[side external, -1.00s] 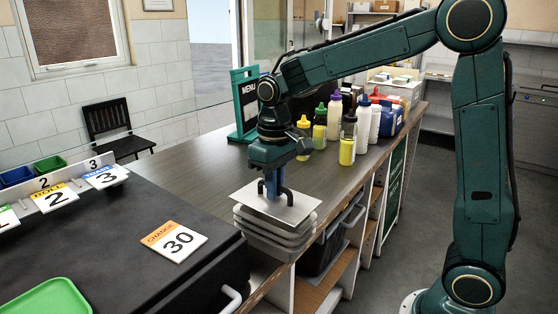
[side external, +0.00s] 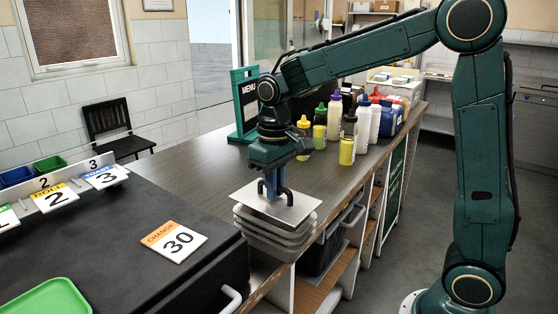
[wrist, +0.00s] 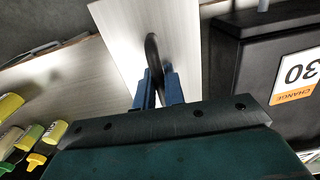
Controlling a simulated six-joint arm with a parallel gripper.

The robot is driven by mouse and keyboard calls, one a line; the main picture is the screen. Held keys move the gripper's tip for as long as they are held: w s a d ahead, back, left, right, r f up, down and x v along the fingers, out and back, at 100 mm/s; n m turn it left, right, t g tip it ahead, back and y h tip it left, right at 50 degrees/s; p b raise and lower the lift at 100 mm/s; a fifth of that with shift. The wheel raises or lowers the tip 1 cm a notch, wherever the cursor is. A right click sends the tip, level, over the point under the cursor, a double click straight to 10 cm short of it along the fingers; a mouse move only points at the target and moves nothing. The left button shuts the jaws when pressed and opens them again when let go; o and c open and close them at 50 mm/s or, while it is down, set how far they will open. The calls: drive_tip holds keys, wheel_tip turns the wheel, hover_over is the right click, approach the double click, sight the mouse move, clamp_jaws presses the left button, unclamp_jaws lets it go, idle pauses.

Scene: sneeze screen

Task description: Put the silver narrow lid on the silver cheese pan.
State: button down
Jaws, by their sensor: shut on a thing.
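A flat silver lid (side external: 298,209) with a dark arched handle (wrist: 151,52) lies level at the near end of the counter. My gripper (side external: 272,190) points straight down and is shut on the lid's handle; the blue fingers (wrist: 158,90) stand on either side of it in the wrist view. Grey pans or lids (side external: 262,233) are stacked directly under the lid in the side view. I cannot tell whether the lid touches the stack. I cannot make out the silver cheese pan for certain.
A black case (side external: 110,240) with a "CHANGE 30" card (side external: 174,241) is left of the stack. Several squeeze bottles (side external: 347,138) and a teal menu stand (side external: 244,105) stand farther back. A green tray (side external: 45,302) is at lower left. The middle of the counter (side external: 190,160) is clear.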

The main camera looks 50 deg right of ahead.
drive_tip(key=shift+f, duration=1.35)
idle(4.1)
drive_tip(key=c, duration=1.4)
unclamp_jaws()
drive_tip(key=shift+r, duration=0.2)
drive_tip(key=shift+r, duration=3.3)
